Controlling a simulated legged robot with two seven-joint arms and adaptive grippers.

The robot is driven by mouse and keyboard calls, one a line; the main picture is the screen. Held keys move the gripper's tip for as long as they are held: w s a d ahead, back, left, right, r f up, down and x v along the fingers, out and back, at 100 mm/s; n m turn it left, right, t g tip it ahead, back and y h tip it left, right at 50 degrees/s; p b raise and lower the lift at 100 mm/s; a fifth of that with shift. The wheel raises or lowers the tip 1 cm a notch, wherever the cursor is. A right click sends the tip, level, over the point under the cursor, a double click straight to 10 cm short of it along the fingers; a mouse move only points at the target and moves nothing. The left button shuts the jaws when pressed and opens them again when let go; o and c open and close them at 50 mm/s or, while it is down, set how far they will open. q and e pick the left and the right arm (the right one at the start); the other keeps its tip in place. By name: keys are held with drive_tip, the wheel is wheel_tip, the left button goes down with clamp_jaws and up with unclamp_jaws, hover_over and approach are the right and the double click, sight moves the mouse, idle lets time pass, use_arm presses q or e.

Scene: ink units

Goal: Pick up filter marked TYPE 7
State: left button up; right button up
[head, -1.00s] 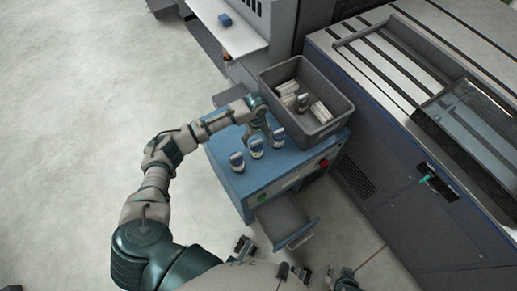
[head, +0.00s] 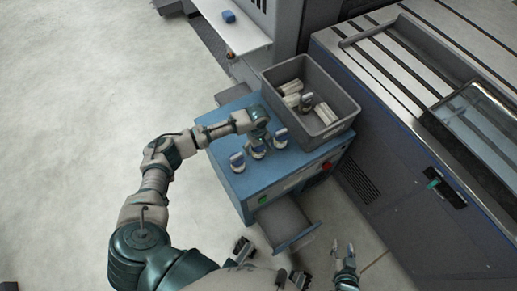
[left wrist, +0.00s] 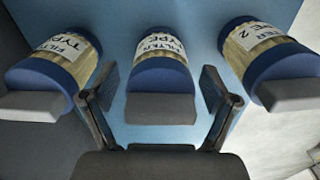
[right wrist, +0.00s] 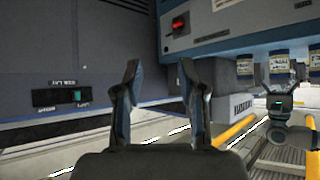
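Three filters with blue caps and pale labels stand in a row on the blue cabinet: a front-left one (head: 237,162), a middle one (head: 258,149) and a back-right one (head: 280,138). In the left wrist view, my left gripper (left wrist: 155,85) is open, its fingers on either side of the middle filter's (left wrist: 160,62) near end. That label reads FILTER TYPE, its number hidden. The left filter (left wrist: 55,60) also reads TYPE, number not visible. My right gripper (right wrist: 158,85) is open and empty, away from the filters.
A grey bin (head: 345,105) behind the filters holds pale cylinders and another capped piece (head: 306,101). An open drawer (head: 286,222) juts from the cabinet (head: 245,185). A large grey machine (head: 405,165) stands at the right. Floor at the left is clear.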

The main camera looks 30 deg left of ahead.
use_arm(q)
drive_tip(key=c, duration=1.1)
drive_tip(key=shift+c, duration=0.3)
